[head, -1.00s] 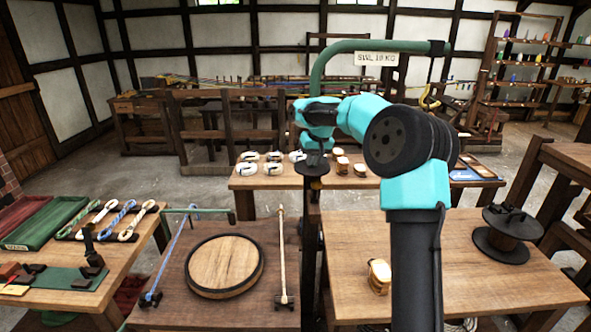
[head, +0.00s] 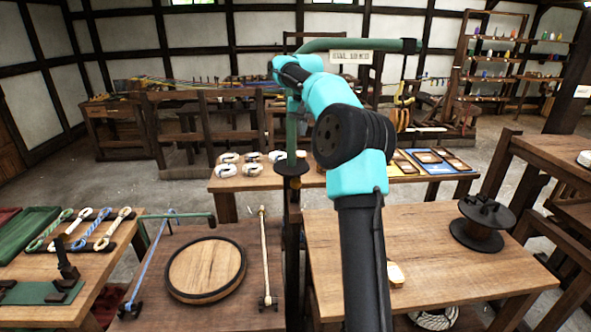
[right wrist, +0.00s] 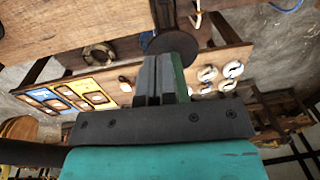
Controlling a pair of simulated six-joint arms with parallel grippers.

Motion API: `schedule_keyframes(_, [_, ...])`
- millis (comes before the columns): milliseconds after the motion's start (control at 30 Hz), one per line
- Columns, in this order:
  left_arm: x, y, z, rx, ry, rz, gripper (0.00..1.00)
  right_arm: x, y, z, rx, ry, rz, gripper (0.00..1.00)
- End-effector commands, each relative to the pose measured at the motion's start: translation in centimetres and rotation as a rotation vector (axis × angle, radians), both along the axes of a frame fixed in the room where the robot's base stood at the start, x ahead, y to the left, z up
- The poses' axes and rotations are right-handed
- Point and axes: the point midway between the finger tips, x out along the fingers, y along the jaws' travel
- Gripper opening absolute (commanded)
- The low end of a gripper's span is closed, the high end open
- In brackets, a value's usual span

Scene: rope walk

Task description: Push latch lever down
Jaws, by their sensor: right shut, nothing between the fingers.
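A green post (head: 293,126) stands in the middle of the head view. A green horizontal arm (head: 375,46) with a hanging load sign (head: 350,57) runs right from its top. I cannot make out a separate latch lever. My right arm reaches up to the post's top. Its wrist and forearm hide the gripper in the head view. In the right wrist view my right gripper (right wrist: 160,62) is shut and empty. A green part (right wrist: 180,80) of the stand shows close beside the fingers; contact cannot be told. My left gripper is not in view.
A dark disc (head: 291,168) sits lower on the post. A round wooden lid (head: 206,271) lies on the front left table. A black spool (head: 480,224) stands on the front right table (head: 440,275). Rope coils (head: 228,158) and coloured frames lie on the table behind.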

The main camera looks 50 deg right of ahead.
Motion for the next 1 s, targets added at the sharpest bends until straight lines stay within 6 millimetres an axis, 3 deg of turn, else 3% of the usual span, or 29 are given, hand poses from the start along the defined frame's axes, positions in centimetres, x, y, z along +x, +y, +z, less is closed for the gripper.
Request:
schedule_keyframes(267, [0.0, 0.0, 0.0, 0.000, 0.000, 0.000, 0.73, 0.1, 0.1, -1.6, 0.001, 0.001, 0.001, 0.00])
schedule_keyframes(800, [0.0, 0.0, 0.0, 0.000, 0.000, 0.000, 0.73, 0.6, 0.4, -10.4, 0.001, 0.001, 0.002, 0.00])
schedule_keyframes(1000, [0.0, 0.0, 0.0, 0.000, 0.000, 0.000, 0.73, -0.2, 1.7, -11.9, 0.001, 0.001, 0.002, 0.00])
